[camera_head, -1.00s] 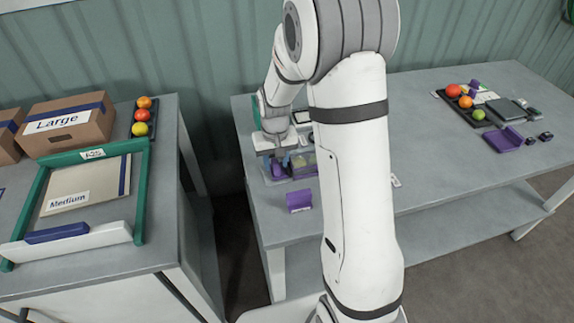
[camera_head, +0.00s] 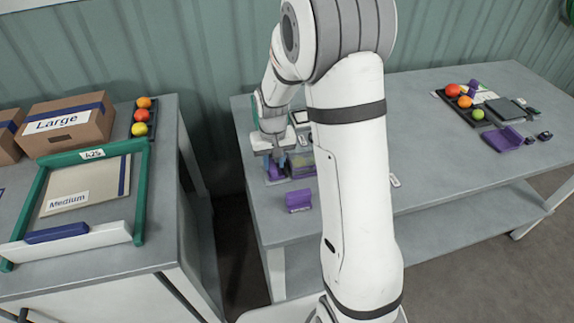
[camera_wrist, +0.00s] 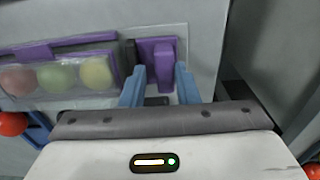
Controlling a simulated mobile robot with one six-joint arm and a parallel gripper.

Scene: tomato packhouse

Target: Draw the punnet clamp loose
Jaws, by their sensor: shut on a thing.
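The purple punnet clamp (camera_wrist: 160,62) is between the two blue fingers of my gripper (camera_wrist: 160,84) in the wrist view. The fingers are shut on its upright part. In the head view my gripper (camera_head: 275,160) points down at the near left of the bench, and only a little of the clamp (camera_head: 272,172) shows under it. The clear punnet (camera_wrist: 62,75) with a purple edge holds red, green and yellow fruit, just left of the clamp. A dark upright piece stands between clamp and punnet. I cannot tell whether the clamp still touches it.
A separate purple block (camera_head: 299,200) stands in front, near the bench edge. The grey bench (camera_head: 440,170) is largely clear in the middle. A fruit tray (camera_head: 462,108) and a purple holder (camera_head: 503,140) are at the far right. A gap separates the left table (camera_head: 170,190).

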